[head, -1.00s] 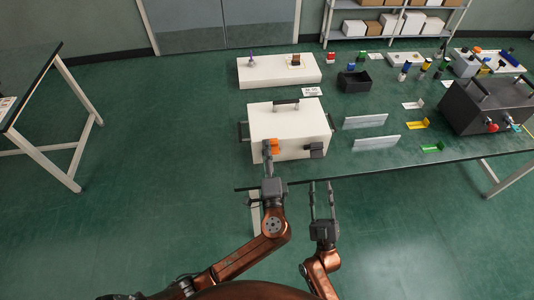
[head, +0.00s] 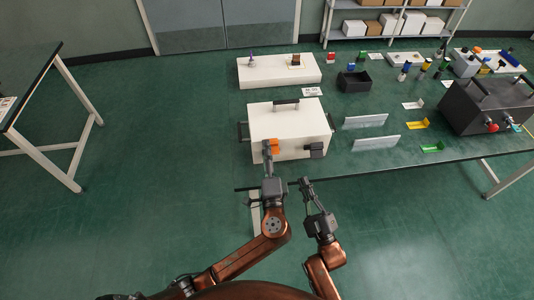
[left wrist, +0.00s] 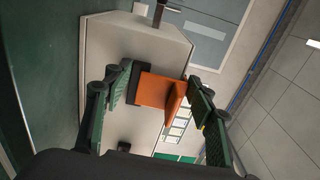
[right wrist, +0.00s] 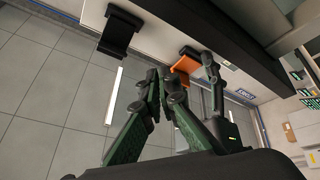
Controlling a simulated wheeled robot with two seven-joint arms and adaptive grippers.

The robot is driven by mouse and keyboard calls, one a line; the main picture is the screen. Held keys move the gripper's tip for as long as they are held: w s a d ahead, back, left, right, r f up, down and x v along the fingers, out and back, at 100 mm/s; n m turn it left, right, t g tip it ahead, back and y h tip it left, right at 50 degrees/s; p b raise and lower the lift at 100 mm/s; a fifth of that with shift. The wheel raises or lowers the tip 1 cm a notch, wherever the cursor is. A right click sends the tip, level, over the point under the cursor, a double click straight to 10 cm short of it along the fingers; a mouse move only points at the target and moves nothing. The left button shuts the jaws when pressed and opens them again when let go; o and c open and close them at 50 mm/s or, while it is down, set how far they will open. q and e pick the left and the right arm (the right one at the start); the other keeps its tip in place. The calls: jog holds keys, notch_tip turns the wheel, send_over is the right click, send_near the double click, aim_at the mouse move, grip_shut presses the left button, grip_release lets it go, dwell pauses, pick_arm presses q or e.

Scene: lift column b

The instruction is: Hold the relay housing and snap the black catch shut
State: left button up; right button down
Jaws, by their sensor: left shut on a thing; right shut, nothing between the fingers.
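The relay housing is a white box (head: 288,122) with a dark top handle, near the table's front edge. Its front carries an orange catch (head: 271,147) at the left and a black catch (head: 314,150) at the right, which juts out. My left gripper (head: 269,152) is shut on the orange catch; the left wrist view shows the orange catch (left wrist: 163,92) between its fingers. My right gripper (head: 304,183) is shut and empty, in front of and below the black catch, apart from it. The right wrist view shows its closed fingers (right wrist: 165,76) and the black catch (right wrist: 120,30).
Two pale upright plates (head: 366,121) stand right of the housing, with coloured tabs beyond. A white block (head: 279,73) and a black bin (head: 354,82) are behind. A dark box (head: 488,108) stands far right. The space before the table is clear.

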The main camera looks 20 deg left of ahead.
aim_at(315, 151)
pick_arm(q)
jog(key=shift+f, duration=0.1)
pick_arm(e)
jog(key=w+d+r+n+g+h, duration=0.2)
jog(key=d+r+n+h, duration=0.1)
jog(key=d+n+h, duration=0.3)
jog(key=shift+m+h, duration=0.4)
jog(key=shift+m, duration=0.2)
jog(key=shift+a+x, duration=0.2)
jog(key=shift+x, duration=1.2)
jog(key=shift+a+x, duration=0.15)
jog(key=shift+x, duration=1.3)
jog(key=shift+s+f, duration=0.15)
jog(key=shift+s, duration=0.05)
